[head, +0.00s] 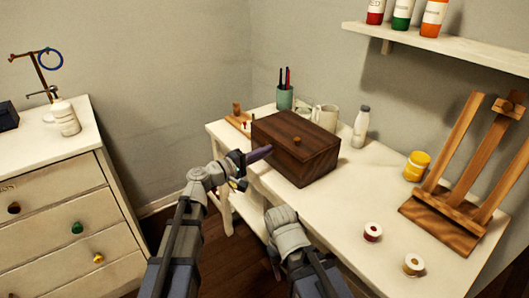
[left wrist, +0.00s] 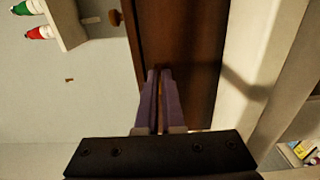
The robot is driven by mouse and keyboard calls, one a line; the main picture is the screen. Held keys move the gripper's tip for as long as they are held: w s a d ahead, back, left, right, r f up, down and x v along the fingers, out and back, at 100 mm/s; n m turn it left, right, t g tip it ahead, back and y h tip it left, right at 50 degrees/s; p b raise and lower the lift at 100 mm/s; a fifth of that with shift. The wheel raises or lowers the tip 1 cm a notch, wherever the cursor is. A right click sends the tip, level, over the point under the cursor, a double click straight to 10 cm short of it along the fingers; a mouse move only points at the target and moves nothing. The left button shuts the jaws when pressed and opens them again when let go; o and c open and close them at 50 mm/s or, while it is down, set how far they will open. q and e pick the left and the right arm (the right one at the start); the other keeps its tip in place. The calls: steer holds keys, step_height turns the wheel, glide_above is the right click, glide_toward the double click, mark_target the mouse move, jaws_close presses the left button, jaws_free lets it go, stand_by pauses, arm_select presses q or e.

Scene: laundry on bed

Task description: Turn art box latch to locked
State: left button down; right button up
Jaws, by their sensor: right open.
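The art box (head: 318,163) is a dark brown wooden box with a closed lid, standing on the white table. A small round wooden knob (head: 297,140) shows on it, and also in the left wrist view (left wrist: 115,18). My left gripper (head: 268,150) is at the box's left side, its purple fingers pointing at the wood. In the left wrist view its fingers (left wrist: 159,74) are close together against the brown face, with a thin lighter strip between them. I cannot tell whether that is the latch. My right gripper (head: 274,264) is low beside the table, mostly hidden by its arm.
On the table (head: 340,215) stand a pen cup (head: 285,98), a mug (head: 327,116), a white bottle (head: 361,127), a yellow jar (head: 417,166), two spools (head: 373,232) and a wooden easel (head: 450,205). A dresser (head: 65,190) stands at left. The table's front middle is clear.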

arm_select(q)
steer(key=shift+m, duration=0.3)
steer(key=m, duration=0.3)
steer(key=shift+m, duration=0.4)
steer(key=m, duration=0.4)
steer(key=shift+m, duration=0.3)
steer(key=m, duration=0.8)
steer(key=shift+m, duration=0.6)
steer(key=c, duration=1)
jaws_free()
steer(key=shift+c, duration=0.2)
